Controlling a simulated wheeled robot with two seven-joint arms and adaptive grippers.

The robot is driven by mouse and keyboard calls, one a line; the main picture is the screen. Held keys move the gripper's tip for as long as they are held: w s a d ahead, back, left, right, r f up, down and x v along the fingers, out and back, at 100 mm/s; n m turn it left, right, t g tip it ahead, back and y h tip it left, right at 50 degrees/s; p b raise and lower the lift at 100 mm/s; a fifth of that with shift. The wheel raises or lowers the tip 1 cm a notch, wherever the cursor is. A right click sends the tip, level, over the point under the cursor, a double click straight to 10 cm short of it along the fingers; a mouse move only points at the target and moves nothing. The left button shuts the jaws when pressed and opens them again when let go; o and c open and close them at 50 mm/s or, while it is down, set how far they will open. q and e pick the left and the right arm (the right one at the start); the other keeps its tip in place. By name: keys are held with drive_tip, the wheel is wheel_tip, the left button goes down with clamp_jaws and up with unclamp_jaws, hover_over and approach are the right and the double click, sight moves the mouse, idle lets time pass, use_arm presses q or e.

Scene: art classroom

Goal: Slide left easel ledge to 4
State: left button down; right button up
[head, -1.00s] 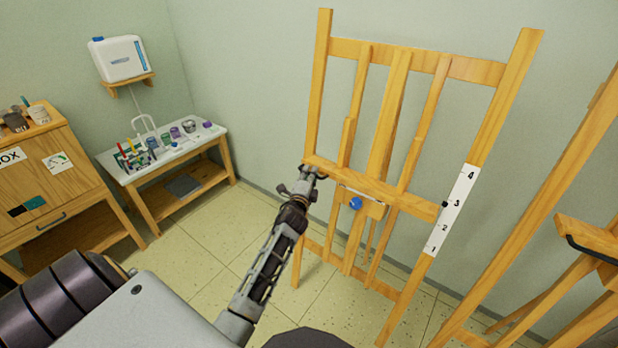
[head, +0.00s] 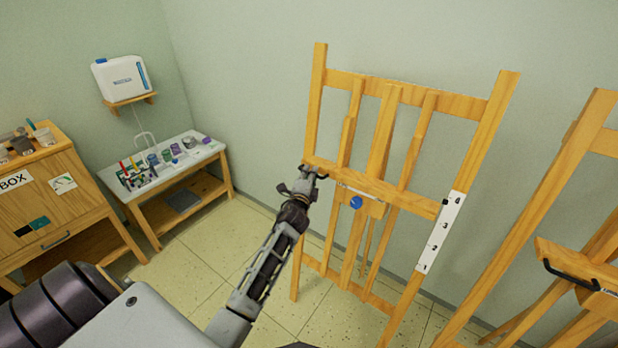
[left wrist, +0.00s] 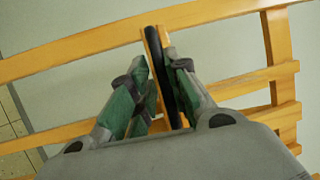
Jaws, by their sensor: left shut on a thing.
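The left easel (head: 470,135) is a wooden frame with a horizontal ledge (head: 400,194) across its middle and a blue knob (head: 356,203) under the ledge. A white number strip (head: 441,232), marked 1 to 4, is on its right upright. The black pointer (head: 445,202) at the ledge's right end is level with the 4. My left gripper (head: 314,173) is at the ledge's left end. In the left wrist view its green-padded fingers (left wrist: 158,72) are shut around a black bar (left wrist: 158,62) beside a wooden edge. My right gripper is not in view.
A second easel (head: 525,220) stands at the right, with a black handle (head: 572,272) on its ledge. A white table (head: 200,152) with art supplies and a wooden cabinet (head: 85,190) stand at the left. Bare floor (head: 190,262) shows between them and the left easel.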

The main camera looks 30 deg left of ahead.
use_arm(q)
wheel_tip(320, 180, up, 2)
drive_tip(key=shift+w+r+p, duration=0.1)
drive_tip(key=shift+w+p, duration=0.05)
drive_tip(key=shift+p, duration=0.25)
drive_tip(key=shift+r, duration=0.15)
drive_tip(key=shift+w+r, duration=0.1)
drive_tip(key=shift+r, duration=0.25)
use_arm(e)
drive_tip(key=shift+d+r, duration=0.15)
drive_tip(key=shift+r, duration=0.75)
use_arm(q)
drive_tip(key=c, duration=1.5)
unclamp_jaws()
drive_tip(key=shift+f, duration=0.2)
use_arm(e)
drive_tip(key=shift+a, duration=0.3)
